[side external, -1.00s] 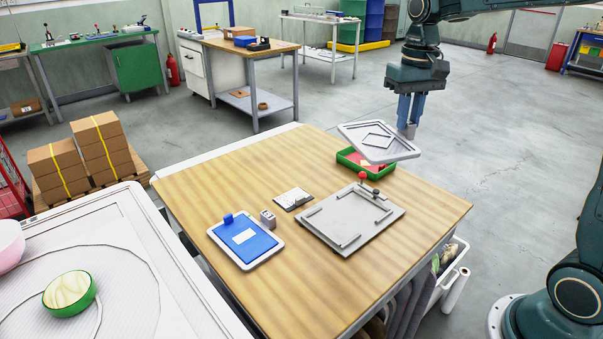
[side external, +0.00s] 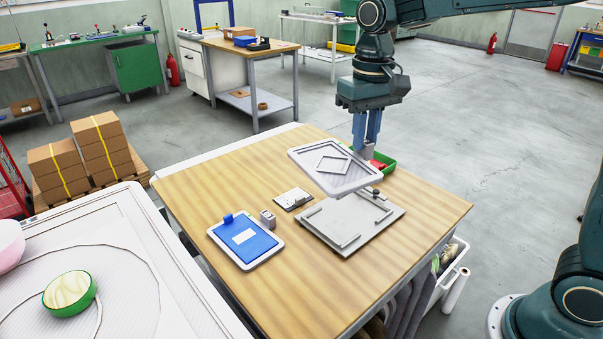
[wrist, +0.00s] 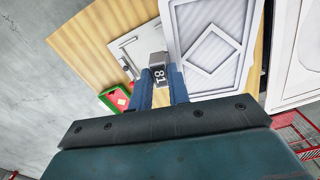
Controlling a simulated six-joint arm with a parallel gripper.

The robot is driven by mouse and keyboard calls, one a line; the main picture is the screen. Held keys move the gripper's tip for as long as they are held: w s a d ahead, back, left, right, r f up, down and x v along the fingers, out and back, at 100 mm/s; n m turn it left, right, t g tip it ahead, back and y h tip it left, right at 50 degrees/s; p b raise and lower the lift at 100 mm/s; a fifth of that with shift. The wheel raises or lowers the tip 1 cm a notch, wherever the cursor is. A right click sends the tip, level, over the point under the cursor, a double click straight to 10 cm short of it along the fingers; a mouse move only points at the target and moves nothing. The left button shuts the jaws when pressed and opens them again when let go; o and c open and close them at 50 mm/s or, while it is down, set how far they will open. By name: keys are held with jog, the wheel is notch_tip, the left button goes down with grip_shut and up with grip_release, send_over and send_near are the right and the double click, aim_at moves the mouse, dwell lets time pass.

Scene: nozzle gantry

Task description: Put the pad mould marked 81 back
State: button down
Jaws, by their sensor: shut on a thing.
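The pad mould marked 81 (side external: 313,158) is a pale grey tray with a raised diamond frame. My gripper (side external: 367,150) is shut on its end block, which bears the number 81 in the wrist view (wrist: 158,74). The mould hangs in the air above the table, nearly level, and overlaps the back of a grey fixture plate (side external: 345,222) in the side view. This plate has low rails along its edges and lies on the table; it also shows in the wrist view (wrist: 127,48).
A blue-topped tray (side external: 246,239), a small grey block (side external: 267,218) and a flat card-like plate (side external: 293,198) lie left of the fixture. The wooden table's (side external: 225,180) back left is clear.

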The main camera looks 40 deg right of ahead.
aim_at(324, 186)
jog(key=a, duration=0.3)
jog(key=s+a+n, duration=0.1)
jog(key=a, duration=0.3)
jog(key=s+a+n, duration=0.1)
jog(key=a, duration=0.3)
jog(key=shift+s+a+f, duration=0.15)
jog(key=shift+a+f, duration=0.1)
jog(key=shift+f, duration=0.05)
jog(key=shift+s+a, duration=0.25)
jog(key=shift+a, duration=0.5)
jog(key=shift+f, duration=0.15)
notch_tip(324, 186, down, 16)
jog(key=shift+r, duration=0.2)
jog(key=shift+f, duration=2.15)
jog(key=c, duration=1.3)
grip_release()
jog(key=shift+f, duration=0.15)
